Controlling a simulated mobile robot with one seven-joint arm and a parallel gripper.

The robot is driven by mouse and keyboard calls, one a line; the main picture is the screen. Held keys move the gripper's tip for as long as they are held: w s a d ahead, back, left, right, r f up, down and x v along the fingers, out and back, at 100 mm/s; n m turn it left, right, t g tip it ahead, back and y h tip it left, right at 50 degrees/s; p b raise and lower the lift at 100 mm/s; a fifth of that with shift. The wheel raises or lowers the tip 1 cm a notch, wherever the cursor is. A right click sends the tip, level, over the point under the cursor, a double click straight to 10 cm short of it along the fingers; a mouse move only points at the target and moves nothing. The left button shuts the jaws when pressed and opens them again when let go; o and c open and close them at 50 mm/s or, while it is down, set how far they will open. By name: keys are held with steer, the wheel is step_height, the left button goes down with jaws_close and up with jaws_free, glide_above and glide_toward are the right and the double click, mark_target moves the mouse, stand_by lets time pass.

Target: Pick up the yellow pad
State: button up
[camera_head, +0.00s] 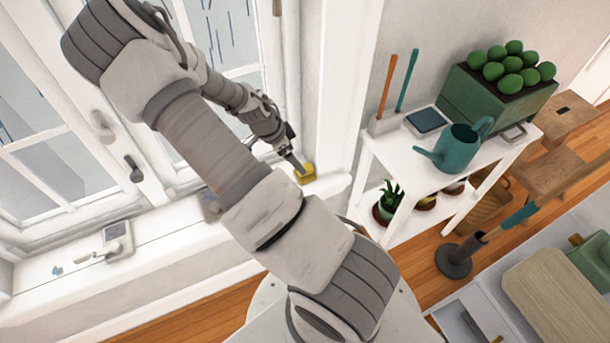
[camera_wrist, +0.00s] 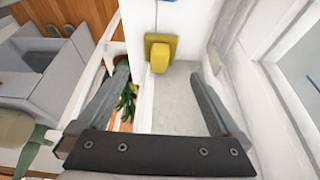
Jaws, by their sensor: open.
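The yellow pad (camera_head: 305,174) is on the white window sill, near its right end by the wall in the head view. My gripper (camera_head: 297,166) is close beside the pad in the head view. In the wrist view my gripper (camera_wrist: 165,80) has its two fingers wide apart with nothing between them, and the pad lies beyond the fingertips. The exact gap to the pad is unclear.
The window sill (camera_head: 175,233) runs along the windows, with a grey device (camera_head: 117,240) at its left. A white shelf (camera_head: 400,150) to the right holds a teal watering can (camera_head: 463,147) and a green planter (camera_head: 497,88). A potted plant (camera_head: 388,203) stands below.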

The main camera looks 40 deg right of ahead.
steer(key=b+x, duration=0.2)
steer(key=x, duration=0.6)
steer(key=shift+d+f, duration=0.2)
steer(key=shift+f, duration=0.15)
steer(key=c, duration=1.3)
steer(key=shift+s+a+r, duration=0.15)
steer(key=shift+r, duration=0.3)
step_height(320, 180, up, 6)
steer(key=shift+r+p, duration=0.2)
steer(key=shift+p, duration=0.9)
steer(key=s+a, duration=0.3)
steer(key=a, duration=0.2)
steer(key=s+a+p, duration=0.1)
steer(key=s+a, duration=0.3)
steer(key=a, duration=0.2)
steer(key=s+a+p, duration=0.1)
steer(key=s+a, duration=0.2)
steer(key=a, duration=0.2)
steer(key=shift+s+a+f, duration=0.15)
steer(key=shift+a, duration=0.25)
